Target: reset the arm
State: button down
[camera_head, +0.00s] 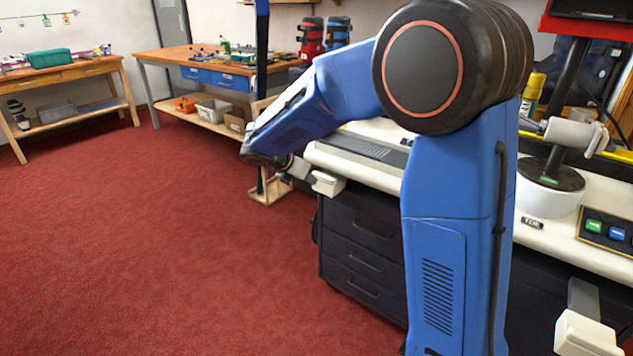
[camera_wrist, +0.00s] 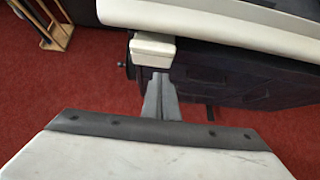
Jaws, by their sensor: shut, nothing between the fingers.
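My gripper (camera_wrist: 161,84) shows in the wrist view with its two grey fingers together and nothing between them. It points toward the front of the white-topped bench (camera_wrist: 225,18), near a white block (camera_wrist: 152,47) that sticks out at the bench's corner. I cannot tell whether the fingertips touch the block. In the head view my blue arm is bent over to the left, its end low beside the same white block (camera_head: 328,184). The fingers are small and hard to make out there.
Dark drawers (camera_head: 362,245) stand under the bench. A second white block (camera_head: 585,335) sticks out at the right. A machine with a round white base (camera_head: 550,197) stands on the bench. Wooden tables (camera_head: 75,72) stand at the back. The red floor (camera_head: 170,240) at the left is clear.

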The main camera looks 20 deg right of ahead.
jog(key=v, duration=0.6)
jog(key=s+d+r+m+g+y, duration=0.1)
jog(key=s+d+m+y, duration=0.1)
jog(key=s+d+m, duration=0.6)
jog(key=s+d+r+m+g+y, duration=0.15)
jog(key=s+m, duration=0.25)
jog(key=s, duration=0.8)
jog(key=s+f+m+t+y, duration=0.1)
jog(key=s+f+m+y, duration=0.1)
jog(key=s+m, duration=0.4)
jog(key=s+f+m+t+y, duration=0.1)
jog(key=s+f+m+y, duration=0.1)
jog(key=s+m, duration=0.5)
jog(key=s, duration=0.6)
